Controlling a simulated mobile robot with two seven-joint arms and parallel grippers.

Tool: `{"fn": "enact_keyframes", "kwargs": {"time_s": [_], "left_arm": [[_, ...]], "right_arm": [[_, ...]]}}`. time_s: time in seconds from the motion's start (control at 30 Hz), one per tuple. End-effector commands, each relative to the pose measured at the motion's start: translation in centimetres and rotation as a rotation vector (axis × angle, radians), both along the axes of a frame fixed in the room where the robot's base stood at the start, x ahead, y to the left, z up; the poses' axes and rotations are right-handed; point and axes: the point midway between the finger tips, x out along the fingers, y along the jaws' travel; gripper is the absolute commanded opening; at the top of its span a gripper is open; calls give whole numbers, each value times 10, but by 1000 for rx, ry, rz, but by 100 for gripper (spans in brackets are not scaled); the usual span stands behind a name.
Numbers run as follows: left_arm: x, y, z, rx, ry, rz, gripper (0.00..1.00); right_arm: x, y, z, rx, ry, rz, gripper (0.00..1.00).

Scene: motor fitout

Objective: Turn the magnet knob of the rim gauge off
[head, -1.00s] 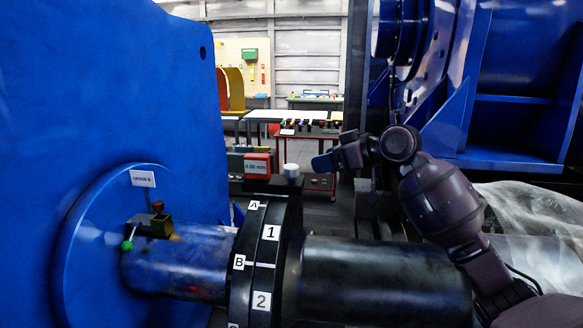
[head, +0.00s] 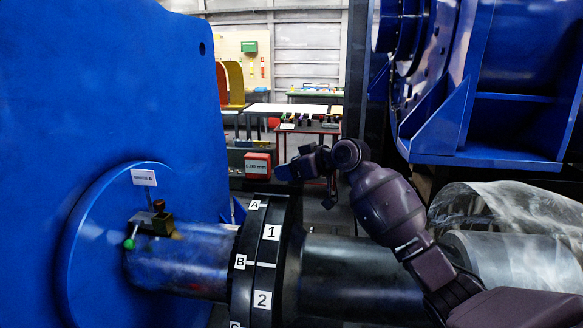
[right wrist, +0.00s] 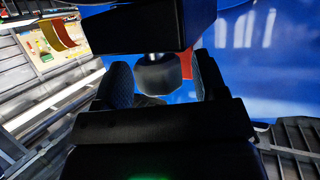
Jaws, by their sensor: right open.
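The rim gauge (head: 258,163) is a red box with a small white millimetre display, on top of the black coupling (head: 268,262). My right gripper (head: 297,175) is just right of the red box in the head view and hides the magnet knob there. In the right wrist view a grey, round knob (right wrist: 158,75) on a silver stem sits below a dark block. The open fingers of my right gripper (right wrist: 163,85) stand on either side of it. I cannot tell whether they touch it. My left gripper is not in view.
A large blue housing (head: 120,90) fills the left. A small fixture with a green ball (head: 130,244) sits on the shaft (head: 180,265). A blue machine frame (head: 510,110) stands at right, above clear sheeting (head: 505,215). Benches stand behind.

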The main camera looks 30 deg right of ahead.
Motion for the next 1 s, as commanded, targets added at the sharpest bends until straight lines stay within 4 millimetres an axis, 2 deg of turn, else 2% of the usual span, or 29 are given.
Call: {"fn": "enact_keyframes", "kwargs": {"time_s": [0.17, 0.47, 0.77, 1.0], "left_arm": [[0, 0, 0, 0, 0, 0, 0], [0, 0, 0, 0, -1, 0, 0], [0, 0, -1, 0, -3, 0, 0], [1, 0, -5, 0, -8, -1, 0]], "right_arm": [[0, 0, 0, 0, 0, 0, 64], [0, 0, 0, 1, 0, 0, 18], [0, -1, 0, 1, 1, 36, 18], [0, -1, -1, 1, 1, 166, 18]]}}
